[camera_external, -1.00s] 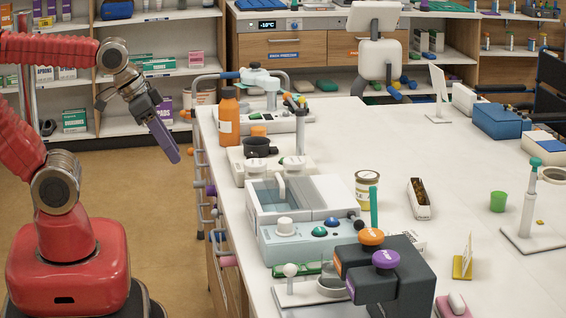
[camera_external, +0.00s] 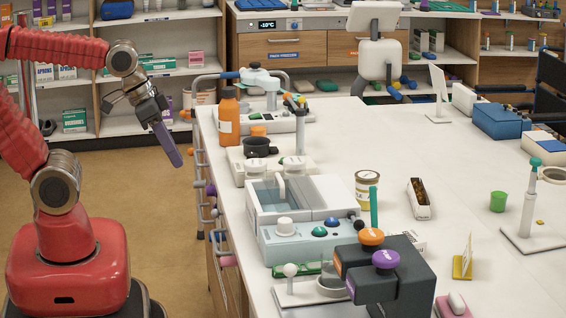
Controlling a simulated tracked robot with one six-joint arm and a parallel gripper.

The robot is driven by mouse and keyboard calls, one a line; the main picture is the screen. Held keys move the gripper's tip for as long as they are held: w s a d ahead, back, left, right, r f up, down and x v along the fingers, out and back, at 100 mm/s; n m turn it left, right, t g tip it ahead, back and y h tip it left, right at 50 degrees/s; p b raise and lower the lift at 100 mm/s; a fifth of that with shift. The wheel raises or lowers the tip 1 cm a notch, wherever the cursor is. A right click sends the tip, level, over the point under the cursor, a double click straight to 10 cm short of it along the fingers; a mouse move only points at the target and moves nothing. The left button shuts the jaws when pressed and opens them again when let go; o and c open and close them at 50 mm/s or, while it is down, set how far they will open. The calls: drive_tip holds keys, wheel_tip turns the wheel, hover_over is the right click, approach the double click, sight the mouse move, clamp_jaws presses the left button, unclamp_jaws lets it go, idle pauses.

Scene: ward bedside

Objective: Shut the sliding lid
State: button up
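A pale blue box (camera_external: 265,230) stands on the near left part of the white worktop. My gripper (camera_external: 174,155) is in the air left of the worktop, clear of the box, pointing down and right. A long purple piece shows at its end; whether the fingers are apart is not clear.
An orange bottle (camera_external: 229,118) stands at the worktop's left edge, behind the box. A dark block with orange and purple knobs (camera_external: 385,280) stands in front at the right. A jar (camera_external: 367,185) is right of the box. Handles line the worktop's left side.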

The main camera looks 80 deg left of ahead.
drive_tip(key=shift+g, duration=0.7)
drive_tip(key=w, duration=1.3)
drive_tip(key=w+d+r, duration=0.1)
drive_tip(key=w, duration=0.6)
drive_tip(key=shift+w, duration=0.25)
clamp_jaws()
drive_tip(key=w+r, duration=0.3)
drive_tip(key=w, duration=0.2)
drive_tip(key=shift+w+r+t, duration=0.15)
drive_tip(key=shift+r+t, duration=0.15)
drive_tip(key=shift+r, duration=0.05)
drive_tip(key=shift+d+f, duration=0.1)
hover_over(301, 192)
wheel_tip(301, 192, down, 9)
drive_tip(key=shift+d+f, duration=0.1)
drive_tip(key=shift+f, duration=0.1)
drive_tip(key=shift+s+f, duration=0.15)
drive_tip(key=shift+s, duration=0.8)
drive_tip(key=shift+s+f, duration=0.15)
drive_tip(key=shift+s, duration=0.75)
drive_tip(key=shift+s, duration=0.1)
